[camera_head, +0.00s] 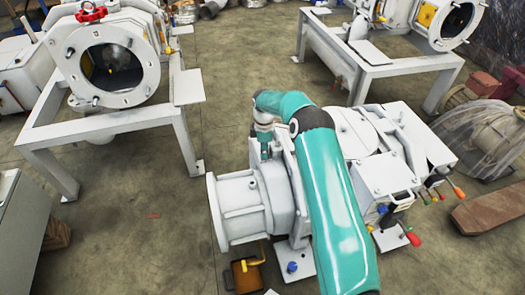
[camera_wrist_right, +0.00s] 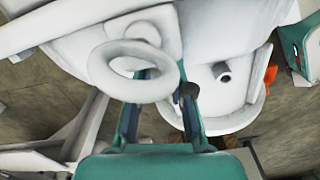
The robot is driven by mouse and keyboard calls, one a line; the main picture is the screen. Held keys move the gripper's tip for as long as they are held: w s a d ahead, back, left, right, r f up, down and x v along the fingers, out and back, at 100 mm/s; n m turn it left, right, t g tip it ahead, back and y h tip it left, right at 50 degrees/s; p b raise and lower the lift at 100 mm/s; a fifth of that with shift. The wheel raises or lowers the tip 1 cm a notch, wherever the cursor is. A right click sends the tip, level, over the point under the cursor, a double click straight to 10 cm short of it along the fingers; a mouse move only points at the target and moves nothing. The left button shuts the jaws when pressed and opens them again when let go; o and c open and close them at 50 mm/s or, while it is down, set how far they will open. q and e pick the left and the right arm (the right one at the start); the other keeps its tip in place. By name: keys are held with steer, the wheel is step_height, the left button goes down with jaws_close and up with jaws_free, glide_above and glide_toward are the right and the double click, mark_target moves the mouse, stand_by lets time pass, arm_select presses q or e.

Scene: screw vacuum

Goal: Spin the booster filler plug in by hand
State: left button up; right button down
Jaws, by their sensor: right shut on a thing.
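The booster, a white pump body with a large round flange (camera_head: 235,208), stands in the lower middle of the head view. My right arm reaches over it, and my right gripper (camera_head: 264,153) points down beside the upper housing. In the right wrist view its two fingers (camera_wrist_right: 162,90) are close together at the white housing (camera_wrist_right: 85,45). A white lifting ring (camera_wrist_right: 133,72) stands in front of them and hides much of the fingertips. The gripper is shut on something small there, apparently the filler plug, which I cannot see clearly. My left gripper is out of view.
White machines on frames stand at the back left (camera_head: 125,65) and back right (camera_head: 445,30). A brown container (camera_head: 243,273) sits on the floor below the flange. Coloured handles (camera_head: 440,190) stick out at the right. The floor at the left middle is mostly clear.

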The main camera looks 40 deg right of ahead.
steer(key=shift+w+d+r, duration=0.1)
steer(key=shift+m, duration=0.7)
steer(key=c, duration=1)
jaws_free()
step_height(320, 180, up, 12)
steer(key=shift+f, duration=0.1)
